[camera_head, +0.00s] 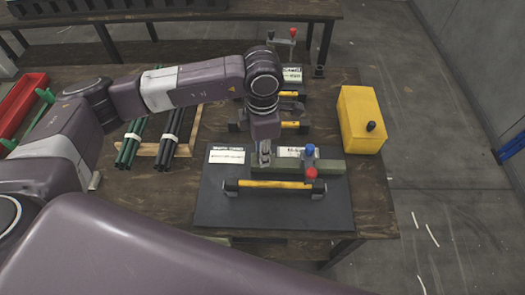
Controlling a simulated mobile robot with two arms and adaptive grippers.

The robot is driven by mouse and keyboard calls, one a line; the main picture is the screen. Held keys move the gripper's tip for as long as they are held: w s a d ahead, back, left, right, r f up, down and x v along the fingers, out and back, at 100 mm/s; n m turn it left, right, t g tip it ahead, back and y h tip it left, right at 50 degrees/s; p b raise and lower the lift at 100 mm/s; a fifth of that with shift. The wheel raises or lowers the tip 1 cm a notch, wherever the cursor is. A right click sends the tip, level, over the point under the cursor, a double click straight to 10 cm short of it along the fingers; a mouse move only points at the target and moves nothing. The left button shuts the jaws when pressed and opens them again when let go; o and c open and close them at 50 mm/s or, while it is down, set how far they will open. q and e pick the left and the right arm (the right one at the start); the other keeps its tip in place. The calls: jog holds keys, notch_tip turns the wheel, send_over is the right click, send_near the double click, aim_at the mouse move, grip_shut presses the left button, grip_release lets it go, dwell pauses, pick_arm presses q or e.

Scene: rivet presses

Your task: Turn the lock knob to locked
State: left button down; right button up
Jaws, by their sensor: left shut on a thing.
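The near rivet press (340,167) stands on a dark mat (225,210) on the wooden table. It has a blue knob (309,151), a red knob (311,173) and a yellow bar (275,184) along its front. My left gripper (265,158) points down at the left part of this press. It is shut on a small part there, apparently the lock knob, which the fingers mostly hide. I cannot read the knob's angle. My right gripper is not in view.
A yellow box (361,118) with a black knob stands to the right. Bundled dark rods (178,135) lie in a wooden tray left of the press. More presses (291,75) stand behind, partly hidden by my arm. A red bin (20,100) is at far left.

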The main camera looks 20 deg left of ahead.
pick_arm(q)
jog(key=shift+w+r, duration=0.1)
jog(key=shift+r, duration=0.05)
jog(key=c, duration=1.6)
grip_release()
notch_tip(320, 180, up, 12)
jog(key=shift+f, duration=0.1)
